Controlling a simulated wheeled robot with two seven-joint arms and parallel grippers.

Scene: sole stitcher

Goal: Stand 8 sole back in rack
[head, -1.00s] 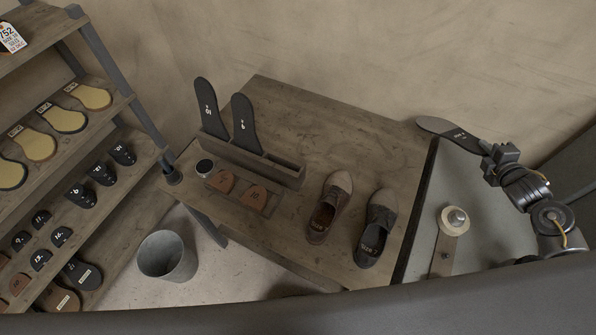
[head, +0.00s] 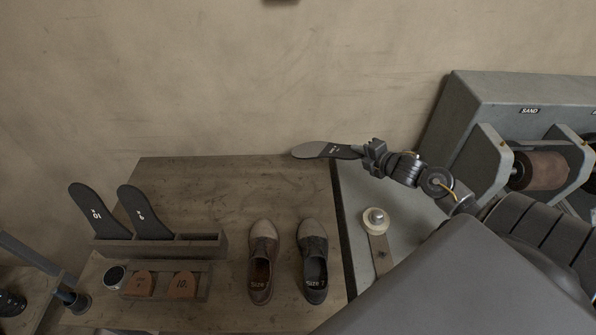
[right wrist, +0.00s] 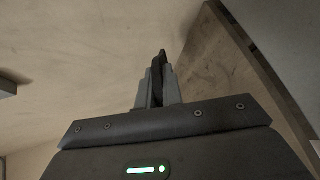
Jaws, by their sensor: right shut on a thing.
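My right gripper (head: 368,154) is shut on a dark sole (head: 318,151) with a grey end and small white print I cannot read well. It holds the sole by one end, pointing left, near the table's back right edge. In the right wrist view the sole (right wrist: 159,75) shows edge-on between the fingers. The wooden rack (head: 205,242) is on the left of the table. Two dark soles, one marked 10 (head: 97,212) and one that seems marked 9 (head: 143,213), stand in its left and middle parts. Its right part looks empty. My left gripper is out of view.
Two shoes, brown (head: 262,262) and dark (head: 313,262), stand right of the rack. A lower tray (head: 205,281) holds tan pieces, with a round gauge-like thing (head: 115,277) beside it. A sanding machine (head: 470,100) stands at right. The table's back middle is clear.

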